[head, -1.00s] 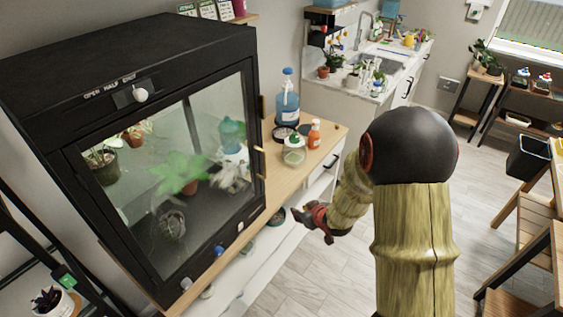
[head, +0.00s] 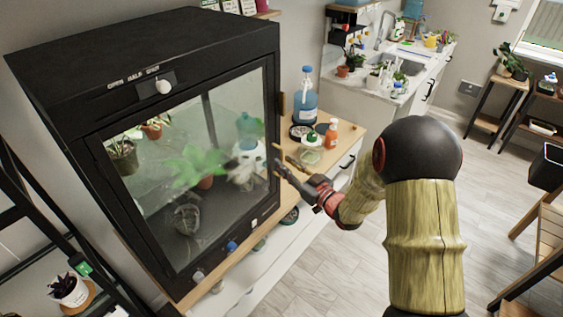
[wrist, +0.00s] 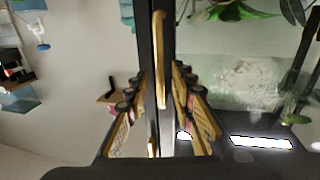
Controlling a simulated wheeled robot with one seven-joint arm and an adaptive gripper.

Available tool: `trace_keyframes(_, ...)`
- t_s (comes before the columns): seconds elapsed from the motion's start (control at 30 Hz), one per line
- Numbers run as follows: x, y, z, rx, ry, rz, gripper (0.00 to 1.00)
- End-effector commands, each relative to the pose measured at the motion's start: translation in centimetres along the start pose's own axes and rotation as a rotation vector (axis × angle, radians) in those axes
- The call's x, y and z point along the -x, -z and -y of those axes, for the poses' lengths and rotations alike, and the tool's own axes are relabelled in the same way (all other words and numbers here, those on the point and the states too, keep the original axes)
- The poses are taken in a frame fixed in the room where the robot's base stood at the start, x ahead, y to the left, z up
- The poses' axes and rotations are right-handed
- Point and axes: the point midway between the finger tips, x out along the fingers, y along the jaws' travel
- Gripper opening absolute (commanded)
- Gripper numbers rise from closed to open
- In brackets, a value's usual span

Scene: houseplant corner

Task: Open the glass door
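The glass door (head: 190,160) is the black-framed front of a dark cabinet (head: 150,50) and looks shut. A brass handle (wrist: 159,60) runs along the frame edge in the wrist view. In the head view, brass also shows at the door's right edge (head: 282,103). My gripper (head: 281,167) is at that right edge in the head view. In the wrist view, my gripper (wrist: 158,98) is open, with one finger on each side of the handle and dark frame. I see no finger clearly touching the handle. The handle's lower part is partly hidden in the head view.
A white knob (head: 163,87) sits under "OPEN HALF SHUT" lettering. Right of the cabinet, a blue bottle (head: 304,98), an orange bottle (head: 331,134) and a small jar (head: 311,154) stand on the wooden top. Plants are behind the glass.

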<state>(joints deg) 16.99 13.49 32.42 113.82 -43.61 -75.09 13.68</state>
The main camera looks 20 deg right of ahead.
Motion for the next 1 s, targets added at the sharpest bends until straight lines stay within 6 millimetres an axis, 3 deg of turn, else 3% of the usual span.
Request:
trace_keyframes(0.2, -2.4, 0.0, 0.0, 0.000, 0.000, 0.000, 0.25)
trace_keyframes(0.57, -2.8, 0.0, 0.0, -0.001, -0.001, 0.001, 0.24)
trace_keyframes(1.0, -2.8, 0.0, 0.0, 0.000, -0.001, 0.001, 0.00)
